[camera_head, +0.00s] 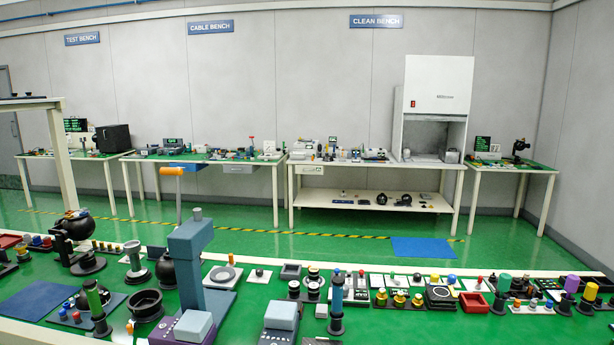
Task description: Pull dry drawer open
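No drawer carries a label that I can read as "dry". A small grey-blue drawer front (240,168) hangs under the cable bench's green top, and it looks closed. A pale drawer front (309,170) sits under the left end of the clean bench and also looks closed. Both are far off at the back wall. Neither of my grippers is in view.
A long green-topped table (370,322) crowded with small parts and fixtures spans the foreground, between me and the benches. Behind it is open green floor (250,213) with a yellow-black stripe and a blue mat (424,248). A white hood (437,85) stands on the clean bench.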

